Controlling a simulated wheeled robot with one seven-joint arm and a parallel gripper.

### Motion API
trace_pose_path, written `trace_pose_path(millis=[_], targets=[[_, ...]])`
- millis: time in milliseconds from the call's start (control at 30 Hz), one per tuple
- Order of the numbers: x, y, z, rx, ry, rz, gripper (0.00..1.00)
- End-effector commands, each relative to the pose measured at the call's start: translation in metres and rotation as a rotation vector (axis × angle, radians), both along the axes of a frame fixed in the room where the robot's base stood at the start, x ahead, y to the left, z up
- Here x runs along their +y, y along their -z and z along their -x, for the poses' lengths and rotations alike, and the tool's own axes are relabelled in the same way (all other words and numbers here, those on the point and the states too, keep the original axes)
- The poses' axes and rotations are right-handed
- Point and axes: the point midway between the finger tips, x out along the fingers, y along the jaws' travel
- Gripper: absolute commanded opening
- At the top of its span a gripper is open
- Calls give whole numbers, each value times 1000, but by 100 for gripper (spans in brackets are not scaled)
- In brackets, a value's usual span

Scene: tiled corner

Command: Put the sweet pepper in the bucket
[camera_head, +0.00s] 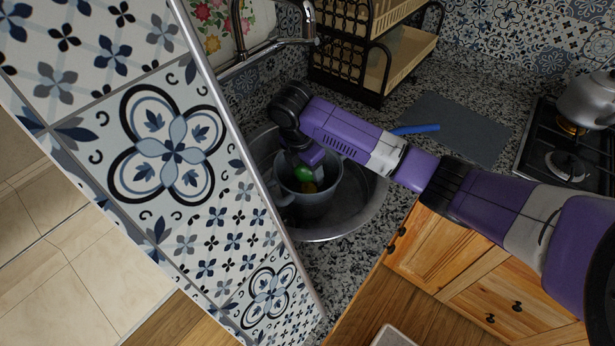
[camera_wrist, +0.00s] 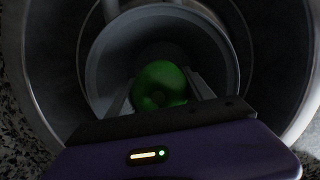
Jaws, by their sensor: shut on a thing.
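The green sweet pepper (camera_head: 303,173) is held at the mouth of the grey bucket (camera_head: 318,207), which stands in the round metal sink. My gripper (camera_head: 303,168) points down into the bucket and is shut on the pepper. In the wrist view the pepper (camera_wrist: 160,84) sits between the two fingers, with the bucket's wall (camera_wrist: 104,60) around it. Whether the pepper touches the bucket's bottom cannot be told.
The sink (camera_head: 367,208) surrounds the bucket. A tap (camera_head: 308,22) and a dish rack (camera_head: 345,70) stand behind. A blue-handled thing (camera_head: 415,129) lies by a grey mat (camera_head: 455,127). A kettle (camera_head: 588,100) is on the stove at right. A tiled partition (camera_head: 210,200) rises close on the left.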

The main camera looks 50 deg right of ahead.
Motion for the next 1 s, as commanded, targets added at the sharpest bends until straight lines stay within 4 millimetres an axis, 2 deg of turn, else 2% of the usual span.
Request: trace_pose_path(millis=[233,900,933,1000], targets=[[0,30,1,2,1,1,8],[0,42,0,0,0,-1,8],[0,42,0,0,0,0,62],[0,42,0,0,0,0,76]])
